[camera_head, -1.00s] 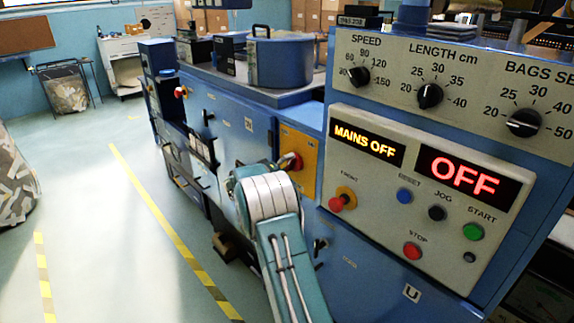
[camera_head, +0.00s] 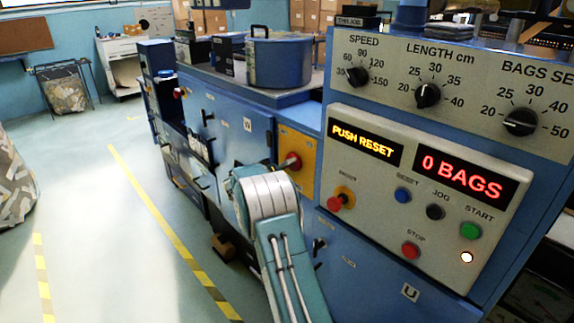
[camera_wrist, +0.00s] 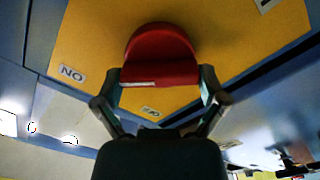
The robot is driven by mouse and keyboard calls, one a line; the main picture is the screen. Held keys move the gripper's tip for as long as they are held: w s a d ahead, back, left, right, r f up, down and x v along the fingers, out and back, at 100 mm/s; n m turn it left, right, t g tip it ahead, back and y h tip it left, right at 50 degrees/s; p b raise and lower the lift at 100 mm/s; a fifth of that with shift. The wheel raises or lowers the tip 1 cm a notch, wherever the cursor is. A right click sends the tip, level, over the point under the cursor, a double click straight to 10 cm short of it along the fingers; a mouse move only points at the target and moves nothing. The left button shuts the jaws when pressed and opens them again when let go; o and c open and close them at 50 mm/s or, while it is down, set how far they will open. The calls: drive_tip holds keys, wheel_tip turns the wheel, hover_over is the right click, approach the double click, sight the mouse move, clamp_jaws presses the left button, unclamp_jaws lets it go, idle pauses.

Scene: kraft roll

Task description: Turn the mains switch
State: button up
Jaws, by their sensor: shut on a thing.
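The mains switch is a red rotary handle (camera_wrist: 160,45) on a yellow plate (camera_wrist: 80,50), seen close up in the wrist view. In the head view the red handle (camera_head: 292,161) and yellow plate (camera_head: 299,145) sit on the blue machine, left of the control panel. My gripper (camera_wrist: 163,75) is shut on the handle, one finger on each side of it. Small white labels are on the plate; one looks like ON upside down. In the head view my arm hides the gripper.
The control panel shows PUSH RESET (camera_head: 366,143) and 0 BAGS (camera_head: 463,175). A red front button (camera_head: 335,203), a blue reset button (camera_head: 402,195) and a green start button (camera_head: 470,230) are on it.

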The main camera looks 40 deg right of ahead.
drive_tip(key=shift+w+a+f, duration=0.1)
drive_tip(key=shift+f, duration=0.15)
drive_tip(key=o, duration=0.8)
drive_tip(key=a, duration=1.1)
drive_tip(key=shift+s+a, duration=0.35)
drive_tip(key=shift+s, duration=0.05)
drive_tip(key=shift+r, duration=0.1)
